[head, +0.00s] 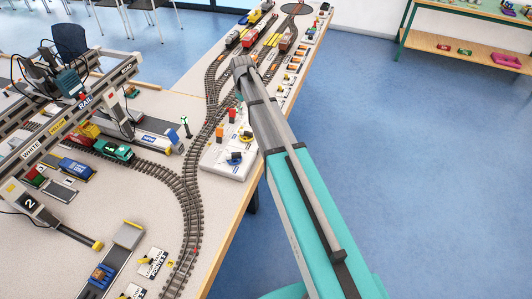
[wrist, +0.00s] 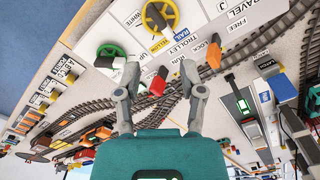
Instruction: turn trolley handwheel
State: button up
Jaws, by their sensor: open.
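A control panel (wrist: 225,20) in the wrist view carries several handwheels. A yellow-rimmed wheel (wrist: 160,15) with a dark hub stands at the top edge, near the word TROLLEY. A red block (wrist: 158,81) and an orange block (wrist: 213,55) sit near the LOCK and RUN lettering. My gripper (wrist: 163,82) is open, its fingers apart with the red block between them in the picture, touching no wheel that I can see. In the head view the panel (head: 213,164) shows beside my arm, and my gripper is hidden.
Rail track (head: 190,180) curves past the panel. Gantry crane beams (head: 75,110) with several wagons fill the left of the table. A green signal (head: 186,127) stands left of the panel. The blue floor (head: 420,170) right of the table is clear.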

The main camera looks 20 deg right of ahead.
aim_at(246, 132)
jog(key=s+m, duration=0.3)
jog(key=s, duration=2.3)
jog(key=shift+s+d+r+m, duration=0.15)
jog(key=shift+s+d+m, duration=0.1)
jog(key=shift+d+m, duration=0.15)
jog(key=o, duration=0.4)
jog(key=shift+w, duration=0.25)
jog(key=shift+o, duration=1.4)
jog(key=w+a+m, duration=0.1)
jog(key=w+m, duration=0.6)
jog(key=w, duration=2)
jog(key=shift+s, duration=0.1)
notch_tip(246, 132, down, 14)
jog(key=b, duration=1.4)
jog(key=shift+r, duration=0.15)
